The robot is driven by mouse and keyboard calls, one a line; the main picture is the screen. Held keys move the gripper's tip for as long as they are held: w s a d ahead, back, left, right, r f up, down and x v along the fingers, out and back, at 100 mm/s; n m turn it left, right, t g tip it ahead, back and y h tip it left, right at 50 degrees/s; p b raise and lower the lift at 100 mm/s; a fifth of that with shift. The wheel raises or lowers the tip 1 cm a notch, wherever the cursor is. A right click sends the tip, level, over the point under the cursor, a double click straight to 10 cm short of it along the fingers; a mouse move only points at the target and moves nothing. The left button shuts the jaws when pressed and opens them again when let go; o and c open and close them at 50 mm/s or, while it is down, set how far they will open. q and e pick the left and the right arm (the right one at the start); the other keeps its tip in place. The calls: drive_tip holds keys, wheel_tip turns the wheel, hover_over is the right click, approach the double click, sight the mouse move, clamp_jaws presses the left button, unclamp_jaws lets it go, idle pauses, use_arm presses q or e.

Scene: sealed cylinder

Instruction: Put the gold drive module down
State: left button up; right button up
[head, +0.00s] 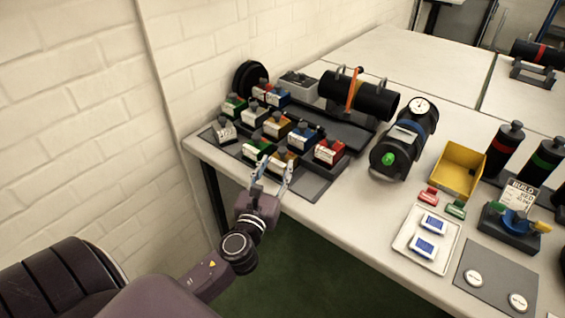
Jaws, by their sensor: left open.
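A gold module (284,156) with a pale label sits at the front edge of the group of coloured modules, on the dark mat (314,184). My left gripper (275,165) reaches in from below, with its two fingers apart at the near side of the gold module. The fingers partly cover the module, and I cannot tell whether they touch it. A green module (257,147) stands close on its left and a red one (329,151) to its right. My right gripper is not in view.
Several other coloured modules stand closely behind. A black cylinder (345,93) lies at the back, and another dark cylinder (392,152) lies to the right. A yellow bin (457,170) and a white tray (407,245) are further right. A wall borders the left.

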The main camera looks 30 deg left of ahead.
sight(281, 154)
use_arm(q)
drive_tip(key=x, duration=0.5)
drive_tip(key=shift+s, duration=0.1)
drive_tip(key=shift+c, duration=0.6)
clamp_jaws()
